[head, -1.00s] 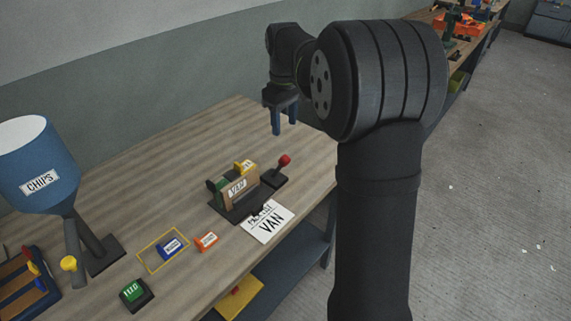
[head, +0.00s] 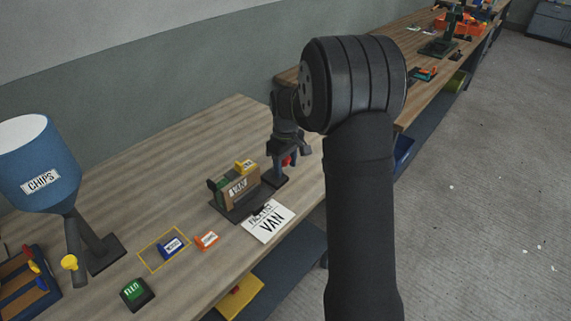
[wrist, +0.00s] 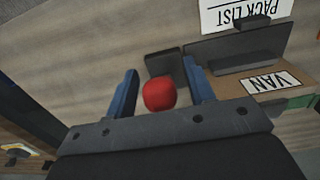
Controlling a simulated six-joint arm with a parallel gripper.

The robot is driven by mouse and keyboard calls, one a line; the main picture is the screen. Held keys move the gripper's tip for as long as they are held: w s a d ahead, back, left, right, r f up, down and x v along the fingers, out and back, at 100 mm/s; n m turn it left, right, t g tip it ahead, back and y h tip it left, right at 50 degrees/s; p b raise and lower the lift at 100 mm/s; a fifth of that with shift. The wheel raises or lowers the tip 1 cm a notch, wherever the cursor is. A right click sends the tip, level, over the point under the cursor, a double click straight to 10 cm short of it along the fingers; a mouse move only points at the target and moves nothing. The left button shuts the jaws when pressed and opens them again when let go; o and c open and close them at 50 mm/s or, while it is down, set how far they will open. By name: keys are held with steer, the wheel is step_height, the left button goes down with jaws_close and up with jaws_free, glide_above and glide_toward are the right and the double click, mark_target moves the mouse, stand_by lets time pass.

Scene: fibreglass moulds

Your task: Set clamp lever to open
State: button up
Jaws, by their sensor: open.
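The clamp lever has a red ball knob (wrist: 159,94) and a dark base (head: 274,181) on the bench, just right of the clamp fixture (head: 237,187) with its VAN label. My gripper (head: 284,160) is low over the lever and partly hides the knob in the head view. In the wrist view, the two blue fingers of my gripper (wrist: 162,76) stand apart, one on each side of the knob, with gaps showing. The lever's shaft is mostly hidden, so its setting is hard to tell.
A pack list card (head: 267,221) lies in front of the fixture. Blue (head: 171,246) and orange (head: 207,240) blocks, a green button (head: 137,292) and a CHIPS hopper (head: 38,165) are to the left. The bench behind the fixture is clear.

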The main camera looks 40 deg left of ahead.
jaws_close()
steer(key=shift+a+r, duration=0.1)
steer(key=shift+a, duration=0.05)
steer(key=shift+a+r+h, duration=0.2)
steer(key=shift+a+h, duration=0.4)
steer(key=shift+h, duration=0.1)
steer(key=shift+a+r+h, duration=0.2)
steer(key=shift+a+h, duration=0.35)
steer(key=shift+h, duration=0.15)
steer(key=shift+a+r, duration=0.15)
steer(key=shift+a, duration=0.6)
steer(key=shift+a+r, duration=0.1)
steer(key=shift+a, duration=0.6)
steer(key=shift+a+f, duration=0.2)
steer(key=shift+a, duration=1.05)
steer(key=shift+a+f, duration=0.1)
steer(key=shift+a, duration=0.15)
